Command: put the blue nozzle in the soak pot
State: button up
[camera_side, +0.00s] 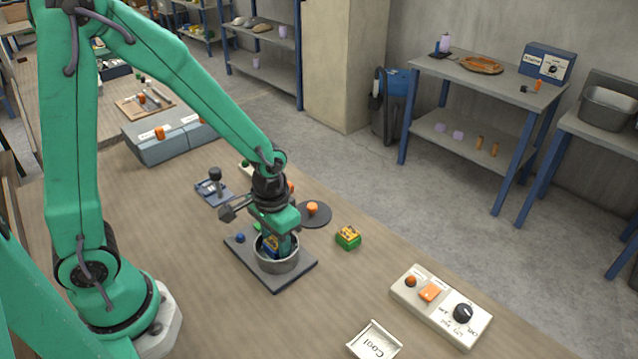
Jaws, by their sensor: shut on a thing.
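The soak pot (279,266) is a round grey pot on a dark square plate (294,282) in the middle of the bench. My gripper (275,247) points down into its mouth and is shut on a blue thing with yellow marks (268,243), which looks like the blue nozzle. The nozzle is inside the rim, towards the pot's left side. The jaw tips and the nozzle's lower end are mostly hidden, so I cannot tell whether it touches the pot's bottom.
A small blue piece (240,237) sits at the plate's left. A green and yellow block (348,237) and a dark disc with an orange knob (313,209) are nearby. A control box (440,305) and a "Cool" tray (374,342) lie towards the front right.

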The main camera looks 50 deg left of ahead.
jog(key=shift+f, duration=0.7)
dwell(1.1)
jog(key=o, duration=1.1)
jog(key=shift+r, duration=0.1)
jog(key=shift+r, duration=3.8)
jog(key=shift+r, duration=0.15)
